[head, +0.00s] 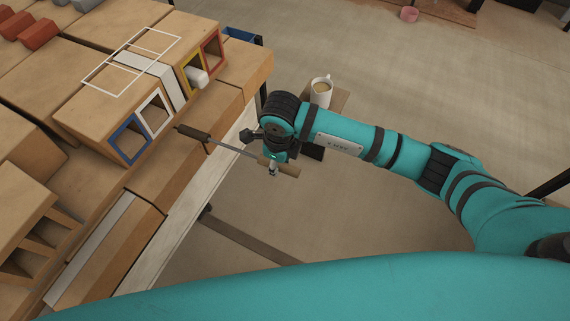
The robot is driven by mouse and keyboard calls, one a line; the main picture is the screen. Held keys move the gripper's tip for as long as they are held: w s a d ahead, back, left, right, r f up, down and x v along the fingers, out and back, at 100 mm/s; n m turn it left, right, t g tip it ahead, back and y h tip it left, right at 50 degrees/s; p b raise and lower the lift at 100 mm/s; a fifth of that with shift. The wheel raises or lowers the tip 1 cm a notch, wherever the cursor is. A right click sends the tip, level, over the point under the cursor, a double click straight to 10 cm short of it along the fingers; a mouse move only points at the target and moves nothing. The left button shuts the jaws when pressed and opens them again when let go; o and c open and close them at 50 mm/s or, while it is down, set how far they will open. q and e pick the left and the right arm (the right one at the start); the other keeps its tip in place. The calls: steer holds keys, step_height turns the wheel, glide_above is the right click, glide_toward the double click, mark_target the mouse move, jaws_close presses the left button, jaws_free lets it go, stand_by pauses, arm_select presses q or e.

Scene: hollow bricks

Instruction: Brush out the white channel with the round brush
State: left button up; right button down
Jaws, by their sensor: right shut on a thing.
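The white channel (168,126) is a square opening with a white rim in the brick's front face, between the blue-rimmed channel (117,148) and a white band. My right gripper (273,166) is shut on the round brush's tan handle, to the right of the brick, beyond the bench edge. The round brush (193,133) has a dark brown head on a thin grey shaft. Its head points left and appears outside the white channel, below and right of its opening. The inside of the channel is mostly dark. My left gripper is not in view.
Yellow-rimmed (183,81) and red-rimmed (220,61) channels lie farther along the face. A pale block (197,77) sticks out near the yellow one. A mug (321,93) stands on a small stand beside my right arm. Other bricks fill the bench at left.

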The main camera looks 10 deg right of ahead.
mark_target(260, 156)
steer(key=w+a, duration=0.1)
steer(key=a, duration=0.1)
steer(key=shift+w+a+b, duration=0.3)
steer(key=shift+w+b, duration=0.05)
steer(key=shift+b, duration=0.05)
steer(key=shift+w+a, duration=0.35)
steer(key=shift+a, duration=0.05)
steer(key=shift+w+a+b, duration=0.25)
steer(key=shift+a+b, duration=0.05)
steer(key=shift+a, duration=0.1)
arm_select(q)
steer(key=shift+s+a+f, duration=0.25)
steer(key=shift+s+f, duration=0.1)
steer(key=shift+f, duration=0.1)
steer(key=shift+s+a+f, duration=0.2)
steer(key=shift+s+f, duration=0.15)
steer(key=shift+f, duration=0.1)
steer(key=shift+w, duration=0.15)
arm_select(e)
steer(key=c, duration=1.7)
jaws_free()
steer(key=shift+c, duration=0.2)
jaws_close()
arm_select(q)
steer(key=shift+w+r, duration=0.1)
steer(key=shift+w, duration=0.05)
arm_select(e)
steer(key=shift+r, duration=0.15)
steer(key=shift+r, duration=0.1)
